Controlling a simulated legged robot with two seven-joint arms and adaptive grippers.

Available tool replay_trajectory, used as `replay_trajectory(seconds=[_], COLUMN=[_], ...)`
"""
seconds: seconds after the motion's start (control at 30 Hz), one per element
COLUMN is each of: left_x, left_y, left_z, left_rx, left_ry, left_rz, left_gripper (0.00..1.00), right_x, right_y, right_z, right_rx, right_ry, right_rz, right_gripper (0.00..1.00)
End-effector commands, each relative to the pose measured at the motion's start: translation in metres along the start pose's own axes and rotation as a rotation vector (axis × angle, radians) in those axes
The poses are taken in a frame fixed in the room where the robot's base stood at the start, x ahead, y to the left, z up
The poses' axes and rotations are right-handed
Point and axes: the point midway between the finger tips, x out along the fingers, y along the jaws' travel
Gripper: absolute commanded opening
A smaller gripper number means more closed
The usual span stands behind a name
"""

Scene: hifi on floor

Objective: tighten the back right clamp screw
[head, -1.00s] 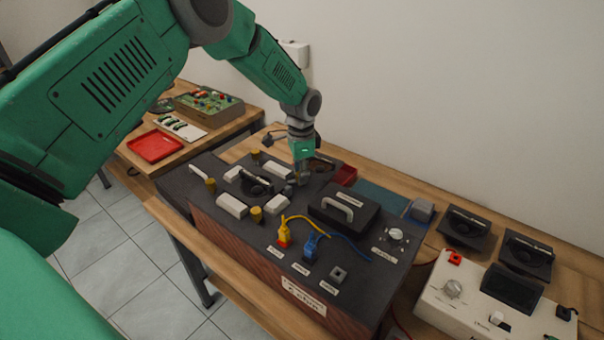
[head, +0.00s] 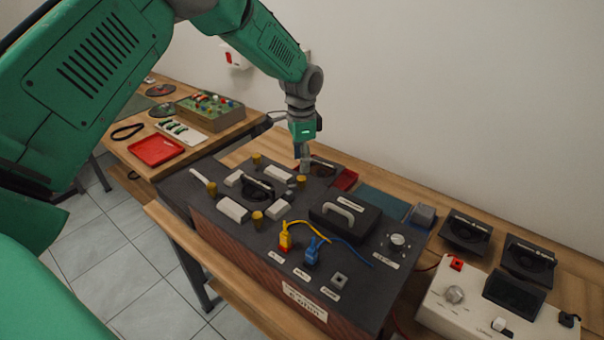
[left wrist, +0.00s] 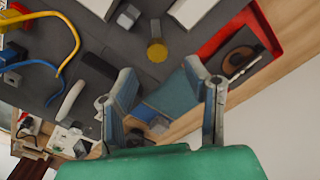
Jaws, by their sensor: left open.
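The dark box (head: 330,262) carries several brass-yellow clamp screws around a black round part (head: 257,188) with white blocks. The back right clamp screw (head: 301,180) is a small yellow knob just below my left gripper (head: 304,166) in the head view. In the left wrist view a yellow knob, apparently this clamp screw (left wrist: 157,51), lies beyond the spread fingers of the left gripper (left wrist: 166,95). The gripper is open and empty, and it appears apart from the screw. My right gripper is not in view.
A black lid with a grey handle (head: 338,216) and yellow and blue cables (head: 345,247) are on the box, right of the screws. A red tray (head: 345,180) lies behind the box. A white panel (head: 470,308) stands at the right. The wall is close behind.

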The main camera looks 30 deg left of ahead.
Motion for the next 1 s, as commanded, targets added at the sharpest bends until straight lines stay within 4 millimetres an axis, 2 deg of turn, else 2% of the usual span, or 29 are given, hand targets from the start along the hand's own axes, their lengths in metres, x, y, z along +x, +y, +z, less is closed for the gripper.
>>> replay_trajectory(seconds=[0.1, 0.33, 1.0], left_x=[-0.026, -0.052, -0.056], left_y=[-0.001, -0.002, -0.002], left_z=[0.000, 0.000, 0.000], left_rx=[-0.001, -0.001, -0.001], left_ry=[0.002, 0.000, 0.000], left_rz=[-0.001, 0.001, 0.001], left_gripper=[0.43, 0.43, 0.43], right_x=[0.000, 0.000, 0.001], right_y=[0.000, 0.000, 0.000], right_z=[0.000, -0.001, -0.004], right_rx=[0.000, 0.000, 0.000], right_ry=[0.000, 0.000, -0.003], right_rz=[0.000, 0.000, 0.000], right_gripper=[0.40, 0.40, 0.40])
